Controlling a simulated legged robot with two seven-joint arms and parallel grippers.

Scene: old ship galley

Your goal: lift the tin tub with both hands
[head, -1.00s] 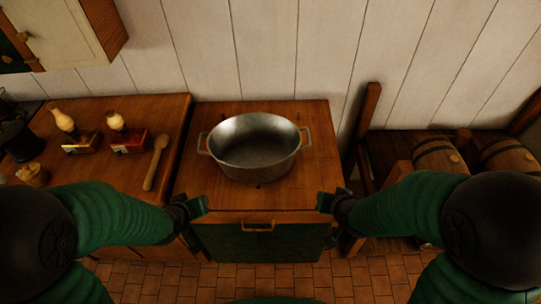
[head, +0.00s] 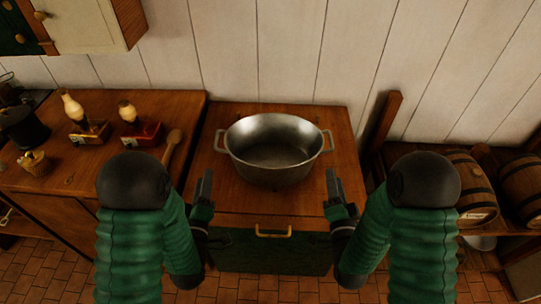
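The tin tub (head: 274,172) is an oval grey metal vessel with a loop handle at each end. It stands upright on the wooden cabinet top (head: 235,203) in the middle of the head view, and looks empty. My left gripper (head: 206,187) is at the near left of the tub, in front of and below its left handle (head: 220,141), apart from it. My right gripper (head: 332,188) is at the near right, in front of and below the right handle (head: 328,140), also apart. The fingers are seen nearly edge-on, so their opening is unclear.
Barrels (head: 470,187) lie on a rack at right. A plank wall (head: 290,55) stands behind the tub. The cabinet top beside the tub is clear.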

